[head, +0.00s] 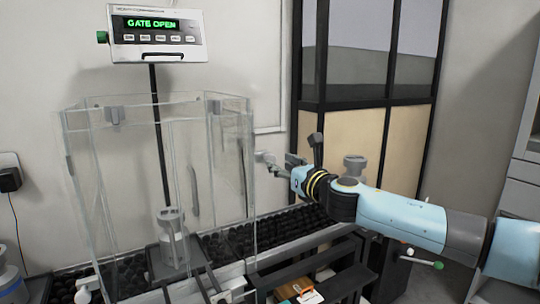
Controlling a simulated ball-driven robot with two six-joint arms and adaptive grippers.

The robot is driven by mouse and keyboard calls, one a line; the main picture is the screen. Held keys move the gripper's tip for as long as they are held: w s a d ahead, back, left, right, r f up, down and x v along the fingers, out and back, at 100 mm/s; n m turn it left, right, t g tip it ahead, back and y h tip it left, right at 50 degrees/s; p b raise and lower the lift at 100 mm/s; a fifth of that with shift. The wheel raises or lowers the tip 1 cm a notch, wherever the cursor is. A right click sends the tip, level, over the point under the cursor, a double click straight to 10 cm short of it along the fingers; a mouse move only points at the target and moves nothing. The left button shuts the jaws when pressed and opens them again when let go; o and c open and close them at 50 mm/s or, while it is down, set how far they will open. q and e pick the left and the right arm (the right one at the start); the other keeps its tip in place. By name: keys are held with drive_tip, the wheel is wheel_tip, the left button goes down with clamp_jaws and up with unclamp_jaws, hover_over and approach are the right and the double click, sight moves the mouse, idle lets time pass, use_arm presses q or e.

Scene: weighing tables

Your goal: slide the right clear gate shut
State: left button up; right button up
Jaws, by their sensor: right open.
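A clear-walled enclosure (90,200) stands at the left on the weighing table. Its right side has clear panels, and the right clear gate (232,190) seems to be among them; overlapping transparent edges hide its exact limits. A display (155,24) above reads "GATE OPEN". My right gripper (268,158) is open, just right of the enclosure's right side, at about mid-height of the panels. It looks close to the panel edge, but I cannot tell whether it touches. My left gripper is not clearly seen.
A grey metal canister (171,238) stands inside the enclosure. A bed of dark rounded pieces (290,223) runs along the back. Black shelves (335,262) stand below my right arm. A dark-framed partition (375,90) rises behind it.

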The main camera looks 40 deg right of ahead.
sight(269, 159)
drive_tip(key=x, duration=0.6)
drive_tip(key=shift+w, duration=0.2)
drive_tip(key=c, duration=0.8)
clamp_jaws()
drive_tip(key=shift+w+f, duration=0.15)
